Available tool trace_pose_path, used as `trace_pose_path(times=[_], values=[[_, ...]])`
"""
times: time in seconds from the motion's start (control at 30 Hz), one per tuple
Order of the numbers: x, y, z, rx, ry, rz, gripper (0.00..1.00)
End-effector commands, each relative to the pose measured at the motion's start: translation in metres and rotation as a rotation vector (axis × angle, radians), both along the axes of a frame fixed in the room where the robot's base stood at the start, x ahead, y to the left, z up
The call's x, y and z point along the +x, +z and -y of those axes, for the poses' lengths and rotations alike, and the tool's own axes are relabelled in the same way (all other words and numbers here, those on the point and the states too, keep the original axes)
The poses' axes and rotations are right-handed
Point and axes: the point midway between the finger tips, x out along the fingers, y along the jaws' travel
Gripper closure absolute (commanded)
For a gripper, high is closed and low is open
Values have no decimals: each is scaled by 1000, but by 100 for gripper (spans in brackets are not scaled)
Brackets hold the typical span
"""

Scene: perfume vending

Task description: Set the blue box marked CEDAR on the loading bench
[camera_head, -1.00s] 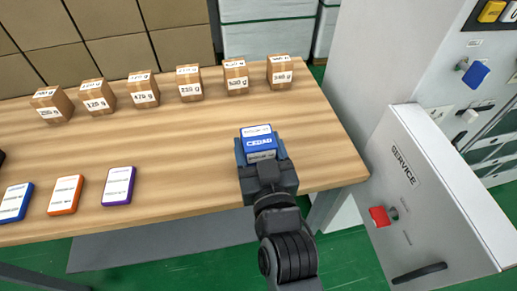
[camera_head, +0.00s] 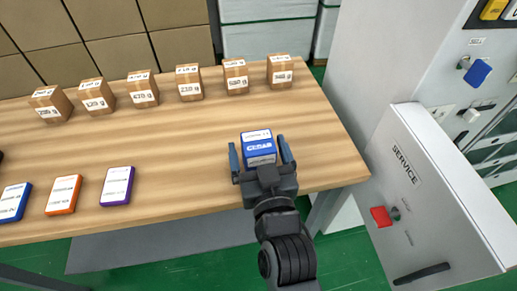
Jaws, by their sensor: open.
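The blue box marked CEDAR (camera_head: 259,148) sits on the wooden bench (camera_head: 200,130), near its front right part, with its label facing me. My gripper (camera_head: 261,158) is open around it, one finger on each side. A gap shows between the box and the left finger; the right finger is close to the box. The box's near lower edge is partly hidden by the gripper's palm.
Several brown cartons with gram labels, one of them (camera_head: 236,76), stand in a row along the back. Blue, orange (camera_head: 64,195) and purple (camera_head: 117,186) flat cases lie at the front left. A grey SERVICE cabinet (camera_head: 430,190) stands to the right. The bench middle is clear.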

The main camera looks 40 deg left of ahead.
Motion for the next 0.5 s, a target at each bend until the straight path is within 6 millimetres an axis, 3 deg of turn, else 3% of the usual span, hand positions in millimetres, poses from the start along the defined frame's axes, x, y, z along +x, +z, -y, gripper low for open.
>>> trace_pose_path(times=[0.17, 0.5], values=[[-7, 0, 8, -1, -1, -1, 6], [-51, -1, 59, -2, 0, -1, 6]])
